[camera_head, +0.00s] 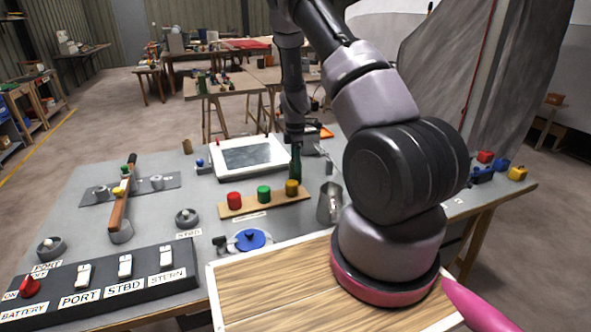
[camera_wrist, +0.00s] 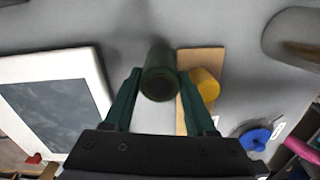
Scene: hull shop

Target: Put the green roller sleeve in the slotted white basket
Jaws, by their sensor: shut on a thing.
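My gripper (camera_wrist: 160,78) has dark green fingers on either side of a dark green cylinder, which looks like the green roller sleeve (camera_wrist: 159,70). The gripper is shut on it, and the cylinder's round end faces the wrist camera. In the head view my gripper (camera_head: 296,150) is small and far, pointing down over the grey table beside the rack of coloured cylinders. The sleeve is hard to tell from the fingers there. I cannot make out a slotted white basket in either view.
A wooden rack (camera_head: 225,212) holds red, green and yellow cylinders close to the gripper. A white-framed dark panel (camera_head: 248,157) lies to its left. A metal jug (camera_head: 330,203) and blue-lidded item (camera_head: 250,239) stand nearer. A switch panel (camera_head: 100,285) fills the front left.

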